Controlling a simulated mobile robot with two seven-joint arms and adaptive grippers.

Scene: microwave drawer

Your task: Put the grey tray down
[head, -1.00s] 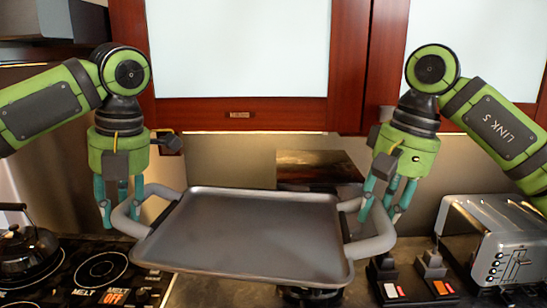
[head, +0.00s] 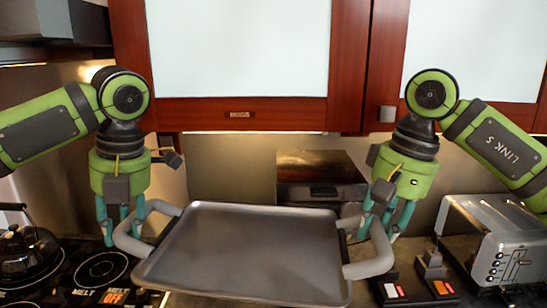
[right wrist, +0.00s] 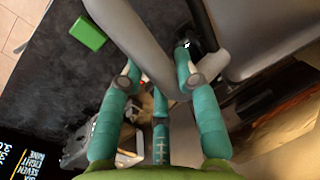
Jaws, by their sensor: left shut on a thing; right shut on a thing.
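The grey tray (head: 245,250) is held up in front of me over the counter, with a curved handle at each end. My left gripper (head: 121,232) is shut on the tray's left handle (head: 128,243). My right gripper (head: 376,225) is shut on the right handle (head: 375,262). In the right wrist view the fingers of my right gripper (right wrist: 158,88) close around the pale handle (right wrist: 135,40). The tray looks about level and empty. It hides part of the counter below it.
A toaster (head: 490,238) stands at the right on the counter. Small dark items with coloured labels (head: 432,275) sit beside it. A kettle (head: 25,252) and stove burners (head: 100,268) are at the left. A dark box (head: 318,172) stands behind the tray. A green block (right wrist: 88,33) lies on a dark surface.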

